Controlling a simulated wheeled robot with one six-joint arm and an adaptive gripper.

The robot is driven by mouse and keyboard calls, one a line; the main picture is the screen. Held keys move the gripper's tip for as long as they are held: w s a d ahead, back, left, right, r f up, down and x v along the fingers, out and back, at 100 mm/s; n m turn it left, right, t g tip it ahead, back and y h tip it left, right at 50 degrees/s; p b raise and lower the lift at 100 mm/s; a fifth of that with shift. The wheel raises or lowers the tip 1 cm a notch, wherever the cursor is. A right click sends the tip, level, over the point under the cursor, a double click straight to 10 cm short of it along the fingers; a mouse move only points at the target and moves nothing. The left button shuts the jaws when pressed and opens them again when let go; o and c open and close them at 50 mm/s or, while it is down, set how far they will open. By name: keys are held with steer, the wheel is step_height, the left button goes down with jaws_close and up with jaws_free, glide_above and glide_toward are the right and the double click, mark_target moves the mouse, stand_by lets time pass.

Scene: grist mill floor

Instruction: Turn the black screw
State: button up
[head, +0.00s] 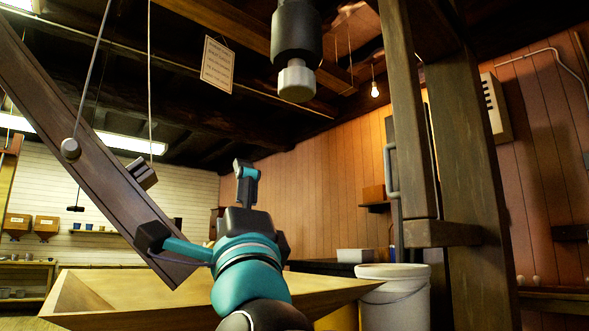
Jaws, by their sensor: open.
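I cannot pick out the black screw with certainty. A black cylinder (297,32) with a pale, faceted lower end hangs down at the top centre; it may be the screw, or a part of its fitting. My gripper (198,200) is at the lower centre, teal with dark joints, with its fingers spread wide. One finger points up and one reaches left across the slanted beam in the picture. Nothing shows between them. The gripper is well below the hanging cylinder and apart from it.
A dark slanted beam (95,150) crosses the left side, with hanging cords near it. A wooden hopper (95,303) spreads behind my arm. A thick post (470,190) and a white bucket (405,300) stand to the right. A sign (217,66) hangs from the ceiling.

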mark_target(294, 93)
steer(key=s+d+r+m+h, duration=0.2)
steer(key=s+r+m+h, duration=0.15)
steer(key=m+h, duration=0.8)
steer(key=s+d+r+m+h, duration=0.25)
steer(key=r+m+h, duration=0.25)
steer(key=m+h, duration=0.65)
steer(key=w+d+r+y+p, duration=0.1)
steer(key=w+r, duration=0.1)
steer(key=r, duration=0.1)
steer(key=w+d+r+m+y+p, duration=0.1)
steer(key=w+r+p, duration=0.1)
steer(key=w+r, duration=0.1)
steer(key=w+d+r+m+p, duration=0.1)
steer(key=w+d+r, duration=0.1)
steer(key=w+r, duration=0.1)
steer(key=shift+w+r+g+y, duration=0.1)
steer(key=shift+r+g+y, duration=0.25)
steer(key=shift+g+y, duration=0.05)
steer(key=c, duration=1.2)
steer(key=shift+f+m+g+h+b, duration=0.15)
steer(key=shift+m+g+h+b, duration=0.4)
steer(key=shift+h, duration=0.55)
steer(key=shift+m+g+h, duration=0.55)
steer(key=shift+h, duration=0.15)
steer(key=shift+r, duration=0.2)
